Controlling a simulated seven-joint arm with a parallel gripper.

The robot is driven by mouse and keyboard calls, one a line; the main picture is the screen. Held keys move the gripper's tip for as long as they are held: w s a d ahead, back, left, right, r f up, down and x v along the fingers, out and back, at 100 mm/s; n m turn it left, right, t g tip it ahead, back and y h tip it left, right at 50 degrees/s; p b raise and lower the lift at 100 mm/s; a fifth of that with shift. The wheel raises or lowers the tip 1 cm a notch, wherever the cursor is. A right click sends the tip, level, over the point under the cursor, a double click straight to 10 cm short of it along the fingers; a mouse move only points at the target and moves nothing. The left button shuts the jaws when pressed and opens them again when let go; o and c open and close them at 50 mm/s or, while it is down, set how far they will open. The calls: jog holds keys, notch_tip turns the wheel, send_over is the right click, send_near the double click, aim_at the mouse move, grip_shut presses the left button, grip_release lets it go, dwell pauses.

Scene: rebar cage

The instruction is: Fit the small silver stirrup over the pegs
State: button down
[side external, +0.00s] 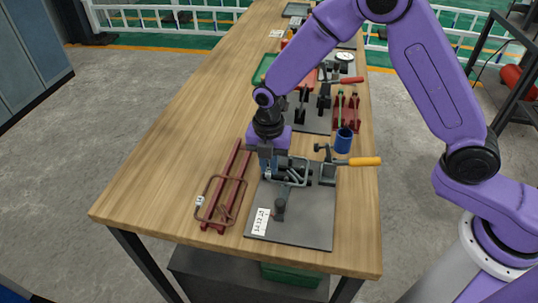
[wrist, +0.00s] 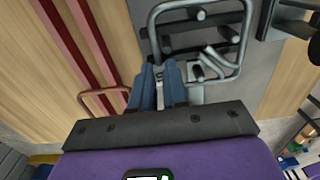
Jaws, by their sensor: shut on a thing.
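The small silver stirrup (wrist: 245,30) is a bent rod loop with two hooked ends; it also shows in the side external view (side external: 305,174). My gripper (wrist: 158,70) is shut on the left side of the loop, with both blue-grey fingers close together. In the side external view, my gripper (side external: 270,170) reaches down at the far left part of the grey fixture plate (side external: 310,225). The round-ended pegs (wrist: 201,15) show within and near the loop's outline. I cannot tell whether the loop is around them or above them.
A larger brown stirrup (side external: 206,187) lies on red rails (side external: 235,165) to the left. A clamp with an orange handle (side external: 364,161) and a blue cup (side external: 343,140) stand right of my gripper. More fixtures (side external: 310,112) stand behind. The wood table is clear at far left.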

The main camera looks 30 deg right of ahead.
jog(key=shift+f, duration=0.4)
jog(key=shift+f, duration=0.15)
dwell(0.4)
jog(key=c, duration=1.1)
grip_release()
jog(key=shift+o, duration=0.2)
notch_tip(320, 180, up, 17)
jog(key=shift+r, duration=0.25)
jog(key=shift+r, duration=2.9)
